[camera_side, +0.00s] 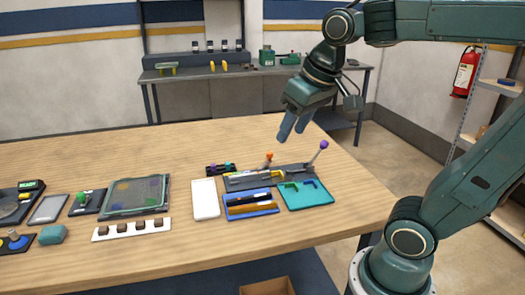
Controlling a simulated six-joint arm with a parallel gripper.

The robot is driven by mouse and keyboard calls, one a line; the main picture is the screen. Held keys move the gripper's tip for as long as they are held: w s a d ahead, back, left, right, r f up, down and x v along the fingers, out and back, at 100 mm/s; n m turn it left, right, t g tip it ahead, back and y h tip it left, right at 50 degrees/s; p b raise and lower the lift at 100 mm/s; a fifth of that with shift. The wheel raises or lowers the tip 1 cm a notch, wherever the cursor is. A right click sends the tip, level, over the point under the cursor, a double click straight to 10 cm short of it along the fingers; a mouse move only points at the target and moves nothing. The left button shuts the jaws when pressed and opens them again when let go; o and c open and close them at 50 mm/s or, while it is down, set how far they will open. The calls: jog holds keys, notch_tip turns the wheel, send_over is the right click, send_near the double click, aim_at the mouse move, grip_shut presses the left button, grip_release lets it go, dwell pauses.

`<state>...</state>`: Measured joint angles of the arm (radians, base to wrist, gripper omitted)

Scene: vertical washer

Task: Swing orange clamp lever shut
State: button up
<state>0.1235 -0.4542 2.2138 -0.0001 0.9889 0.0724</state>
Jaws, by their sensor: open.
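The orange clamp lever (268,158) stands raised and tilted at the back edge of a dark base plate (239,186) on the wooden table. Its orange tip points up and to the right. A second lever with a purple knob (323,145) stands tilted up and to the right at the right end of the same area. My gripper (291,132) is open and empty. It hangs above the table, behind and a little right of the orange lever, apart from both levers. The pivot of the orange lever is too small to make out.
A blue tray (251,212) and a teal tray (329,200) with small parts lie in front of the plate. A white slab (206,198) lies to the left. A dark block with coloured knobs (221,169) sits behind the plate. The table behind is clear.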

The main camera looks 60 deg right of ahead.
jog(key=w+d+r+m+g, duration=0.1)
jog(key=w+d+m+g, duration=0.15)
jog(key=w+d, duration=0.5)
jog(key=m+g, duration=0.2)
jog(key=m, duration=0.5)
send_over(270, 153)
notch_tip(270, 153, down, 13)
jog(key=shift+w+d+r+n+y, duration=0.1)
jog(key=shift+w+r+n+y, duration=0.1)
jog(key=shift+n+y, duration=0.1)
notch_tip(270, 153, down, 14)
jog(key=shift+s+r, duration=0.1)
jog(key=shift+c, duration=0.3)
grip_shut()
